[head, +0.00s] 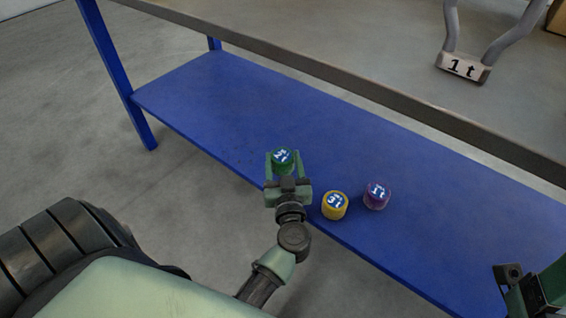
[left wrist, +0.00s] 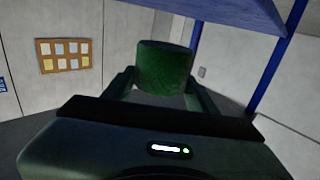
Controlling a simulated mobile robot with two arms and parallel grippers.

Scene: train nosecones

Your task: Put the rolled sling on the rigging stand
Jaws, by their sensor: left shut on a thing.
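A green rolled sling (head: 282,157) with a blue-and-white label on its end is held between the fingers of my left gripper (head: 283,165), at the front edge of the blue shelf in the head view. The green roll (left wrist: 165,68) also fills the gap between the fingers in the left wrist view. A yellow roll (head: 334,205) marked 3t and a purple roll (head: 377,195) marked 1t stand on the shelf to the right. My right gripper (head: 522,288) shows only partly at the lower right, its jaws unclear. I cannot identify a rigging stand for certain.
The blue shelf (head: 200,100) lies below a grey bench top (head: 350,40) with blue legs. A 1 t plate (head: 464,67) with two grey bent legs is on the top. The shelf's left part is clear. A notice board (left wrist: 64,55) hangs on the wall.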

